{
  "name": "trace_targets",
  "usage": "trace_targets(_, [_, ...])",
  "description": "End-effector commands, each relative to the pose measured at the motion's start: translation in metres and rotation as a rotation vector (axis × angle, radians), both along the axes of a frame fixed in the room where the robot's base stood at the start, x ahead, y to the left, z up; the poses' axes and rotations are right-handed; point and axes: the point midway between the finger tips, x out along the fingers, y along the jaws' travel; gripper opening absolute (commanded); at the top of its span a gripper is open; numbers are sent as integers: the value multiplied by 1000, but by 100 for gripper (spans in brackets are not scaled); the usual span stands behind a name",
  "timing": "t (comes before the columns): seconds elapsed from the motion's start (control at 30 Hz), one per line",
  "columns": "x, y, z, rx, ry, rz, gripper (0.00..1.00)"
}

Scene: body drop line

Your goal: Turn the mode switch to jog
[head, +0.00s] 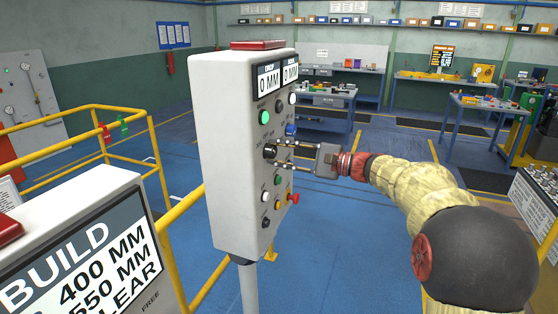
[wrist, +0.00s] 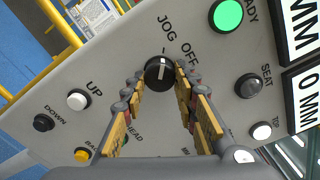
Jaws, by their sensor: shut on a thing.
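The mode switch is a black round knob (wrist: 159,73) on the slanted grey control panel (wrist: 130,55). It also shows in the head view (head: 269,152), partly behind my fingertips. Labels JOG and OFF are printed beside it; any further label is hidden by a finger. A white line on the knob points up in the wrist view, roughly toward a small tick near JOG; I cannot tell exactly which position it is in. My gripper (wrist: 160,80) has one finger on each side of the knob and is shut on it. It reaches the panel from the right in the head view (head: 277,153).
Around the switch are a green READY lamp (wrist: 228,15), a black SEAT button (wrist: 249,86), a white UP button (wrist: 79,100) and a black DOWN button (wrist: 44,123). A red mushroom button (head: 293,198) sticks out low.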

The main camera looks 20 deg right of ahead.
Motion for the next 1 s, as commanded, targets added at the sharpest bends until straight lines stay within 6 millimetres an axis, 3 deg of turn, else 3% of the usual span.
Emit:
trace_targets(0.57, [0, 0, 0, -23, -29, 1, 4])
trace_targets(0.6, [0, 0, 0, -23, -29, 1, 30])
trace_targets(0.9, [0, 0, 0, -22, -29, 0, 47])
trace_targets(1.0, [0, 0, 0, -22, -29, 0, 48])
